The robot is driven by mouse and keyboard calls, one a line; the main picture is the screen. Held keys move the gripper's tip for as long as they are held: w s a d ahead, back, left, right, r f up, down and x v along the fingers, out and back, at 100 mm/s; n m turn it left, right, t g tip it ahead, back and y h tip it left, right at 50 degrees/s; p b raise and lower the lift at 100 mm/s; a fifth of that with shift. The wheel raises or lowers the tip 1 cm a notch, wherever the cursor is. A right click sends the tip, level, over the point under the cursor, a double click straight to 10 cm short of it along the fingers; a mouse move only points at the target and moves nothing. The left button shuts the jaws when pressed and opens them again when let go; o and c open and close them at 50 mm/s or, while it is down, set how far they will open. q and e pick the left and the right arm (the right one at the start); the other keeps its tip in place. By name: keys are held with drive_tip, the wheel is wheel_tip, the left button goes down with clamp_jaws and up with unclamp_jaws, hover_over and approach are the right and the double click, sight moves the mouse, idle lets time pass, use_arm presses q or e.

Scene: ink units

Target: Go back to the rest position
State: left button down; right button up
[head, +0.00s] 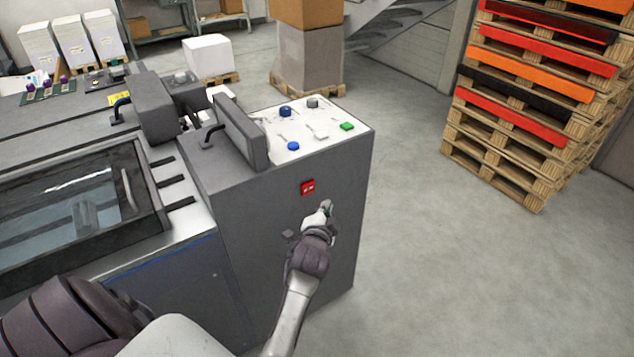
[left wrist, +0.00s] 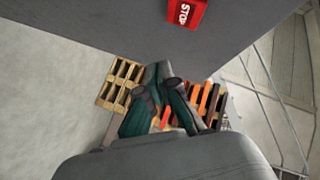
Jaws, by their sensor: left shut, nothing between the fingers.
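My left gripper (head: 327,207) is shut and empty. In the head view it is in front of the side panel of the grey machine (head: 260,225), just below and right of a small red switch box (head: 307,187). In the left wrist view the gripper fingers (left wrist: 162,85) are together, and the red box (left wrist: 186,12) shows at the top with the word STOP on it. I cannot tell whether the fingertips touch the panel. My right gripper is not in view.
The machine's top has a panel with blue, grey and green buttons (head: 318,130) and an upright dark lever plate (head: 240,130). A tall stack of wooden pallets (head: 540,90) stands at the right. Open grey floor (head: 450,270) lies between. Boxes on pallets (head: 310,60) stand behind.

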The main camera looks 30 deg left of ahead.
use_arm(q)
drive_tip(key=s+d+f+g+h, duration=0.2)
drive_tip(key=s+d+f, duration=0.25)
drive_tip(key=f, duration=0.55)
drive_tip(key=s+d+f+n+g+h, duration=0.1)
drive_tip(key=s+d+f+g, duration=0.15)
drive_tip(key=s+f, duration=0.55)
drive_tip(key=s+d+f+g+h, duration=0.2)
drive_tip(key=s+d+f, duration=0.15)
drive_tip(key=f, duration=0.85)
drive_tip(key=s+f+n+g, duration=0.1)
drive_tip(key=s+f, duration=0.4)
drive_tip(key=s, duration=0.6)
drive_tip(key=s+f+n+g+p, duration=0.1)
drive_tip(key=s+f+g, duration=0.2)
drive_tip(key=s, duration=0.9)
drive_tip(key=s+f+n+g+h, duration=0.1)
drive_tip(key=s+f+g, duration=0.1)
drive_tip(key=s+f, duration=0.5)
drive_tip(key=s, duration=0.5)
drive_tip(key=shift+n+g+p, duration=0.3)
drive_tip(key=shift+g, duration=0.05)
